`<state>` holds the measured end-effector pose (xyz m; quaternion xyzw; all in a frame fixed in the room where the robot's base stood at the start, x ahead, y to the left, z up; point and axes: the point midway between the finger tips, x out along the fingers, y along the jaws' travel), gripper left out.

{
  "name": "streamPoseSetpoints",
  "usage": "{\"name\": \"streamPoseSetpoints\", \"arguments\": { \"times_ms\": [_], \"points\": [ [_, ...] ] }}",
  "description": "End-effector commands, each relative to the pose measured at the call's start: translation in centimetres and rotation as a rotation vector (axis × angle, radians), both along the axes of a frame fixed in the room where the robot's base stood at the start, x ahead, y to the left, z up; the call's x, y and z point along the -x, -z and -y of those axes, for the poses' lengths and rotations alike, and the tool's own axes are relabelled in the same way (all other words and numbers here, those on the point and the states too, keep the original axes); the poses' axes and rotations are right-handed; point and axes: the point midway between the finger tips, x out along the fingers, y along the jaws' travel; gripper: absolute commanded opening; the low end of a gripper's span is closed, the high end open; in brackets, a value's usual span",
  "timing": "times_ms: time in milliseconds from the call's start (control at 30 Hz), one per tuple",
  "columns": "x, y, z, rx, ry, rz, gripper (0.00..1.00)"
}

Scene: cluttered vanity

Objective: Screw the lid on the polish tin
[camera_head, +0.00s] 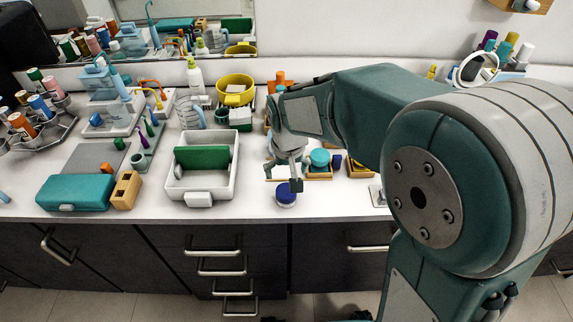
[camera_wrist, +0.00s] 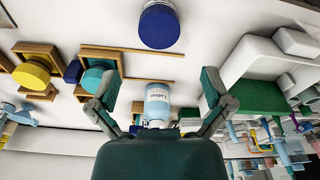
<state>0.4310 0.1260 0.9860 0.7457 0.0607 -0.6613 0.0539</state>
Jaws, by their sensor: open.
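A round tin (camera_head: 286,194) with a dark blue top and a pale lower rim stands near the counter's front edge. It shows at the top of the wrist view (camera_wrist: 160,26); its blue top covers the body, and whether it is screwed tight cannot be told. My gripper (camera_head: 287,165) points down just behind the tin. In the wrist view my gripper (camera_wrist: 160,80) has its two fingers spread wide with nothing held. The tin is beyond the fingertips, apart from them. A lotion bottle (camera_wrist: 158,103) shows between the fingers, farther back.
Wooden trays hold a teal round piece (camera_head: 319,157) and a yellow one (camera_wrist: 31,74) beside my gripper. A small dark blue item (camera_head: 337,160) stands between them. A white bin (camera_head: 203,181) with a green panel is to the left. Counter around the tin is clear.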

Motion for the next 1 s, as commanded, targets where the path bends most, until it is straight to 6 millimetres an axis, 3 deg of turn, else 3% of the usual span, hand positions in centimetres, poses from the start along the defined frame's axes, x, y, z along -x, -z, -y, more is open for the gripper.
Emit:
{"name": "streamPoseSetpoints", "arguments": {
  "times_ms": [400, 600, 867, 967, 1000],
  "points": [
    [-0.7, 6.9, -0.1, 0.002, 0.0, -0.004, 1.0],
    [-0.9, 8.2, -0.2, 0.0, 0.0, -0.001, 1.0],
    [-0.9, 8.3, -0.2, -0.001, 0.0, 0.0, 1.0],
    [-0.9, 8.3, -0.2, -0.001, 0.0, 0.0, 0.6],
    [-0.9, 8.3, -0.2, -0.001, 0.0, 0.0, 0.42]
  ]
}}
